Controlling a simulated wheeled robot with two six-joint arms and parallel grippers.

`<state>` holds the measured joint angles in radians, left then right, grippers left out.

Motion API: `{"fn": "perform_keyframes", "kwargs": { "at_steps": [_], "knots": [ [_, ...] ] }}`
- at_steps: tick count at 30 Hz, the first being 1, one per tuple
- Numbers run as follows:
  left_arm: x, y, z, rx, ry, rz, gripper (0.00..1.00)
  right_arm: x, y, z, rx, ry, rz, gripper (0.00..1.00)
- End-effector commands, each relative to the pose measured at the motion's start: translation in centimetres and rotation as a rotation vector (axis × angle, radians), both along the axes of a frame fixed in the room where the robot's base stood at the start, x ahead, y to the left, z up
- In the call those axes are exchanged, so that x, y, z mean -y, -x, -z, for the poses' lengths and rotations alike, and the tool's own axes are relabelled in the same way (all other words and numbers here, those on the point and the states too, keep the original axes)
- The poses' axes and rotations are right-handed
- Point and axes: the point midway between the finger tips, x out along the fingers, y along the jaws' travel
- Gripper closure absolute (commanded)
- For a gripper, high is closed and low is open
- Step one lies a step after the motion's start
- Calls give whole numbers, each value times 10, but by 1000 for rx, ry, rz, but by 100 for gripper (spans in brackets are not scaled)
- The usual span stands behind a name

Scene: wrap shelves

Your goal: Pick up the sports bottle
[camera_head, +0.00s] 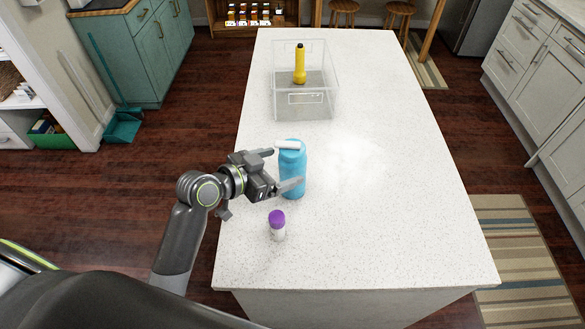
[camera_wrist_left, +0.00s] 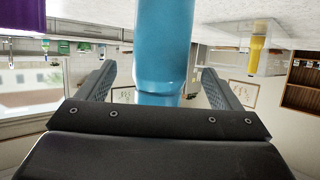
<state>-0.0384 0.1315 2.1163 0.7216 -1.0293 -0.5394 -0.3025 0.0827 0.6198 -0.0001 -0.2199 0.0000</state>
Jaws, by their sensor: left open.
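The blue sports bottle (camera_head: 293,172) stands upright on the white island counter, with a pale cap on top. It also fills the middle of the left wrist view (camera_wrist_left: 166,50), between the two fingers. My left gripper (camera_head: 287,168) reaches in from the left and is open, with one finger on the far side of the bottle and one on the near side. I cannot tell whether either finger touches it. My right gripper is not in view.
A small purple-capped container (camera_head: 277,224) stands just nearer on the counter (camera_head: 390,225). The counter's right side is clear. Teal cabinets (camera_head: 146,52) stand at the left back.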

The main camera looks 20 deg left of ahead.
Motion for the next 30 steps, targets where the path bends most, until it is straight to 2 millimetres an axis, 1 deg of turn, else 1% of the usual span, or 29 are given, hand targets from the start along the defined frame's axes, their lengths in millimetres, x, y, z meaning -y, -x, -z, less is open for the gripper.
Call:
{"fn": "perform_keyframes", "kwargs": {
  "at_steps": [1,6,10,14,20,21,30],
  "knots": [
    [4,-5,-2,-1,4,-1,13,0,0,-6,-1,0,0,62],
    [15,-22,3,-2,5,0,13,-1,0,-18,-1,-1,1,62],
    [21,-32,11,-2,3,-1,13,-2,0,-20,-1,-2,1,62],
    [24,-36,14,-1,1,0,13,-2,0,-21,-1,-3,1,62],
    [24,-37,15,0,0,0,13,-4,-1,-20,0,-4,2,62],
    [24,-37,15,0,0,0,15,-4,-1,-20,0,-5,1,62],
    [24,-36,15,-1,1,0,54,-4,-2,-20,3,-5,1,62]
  ]
}}
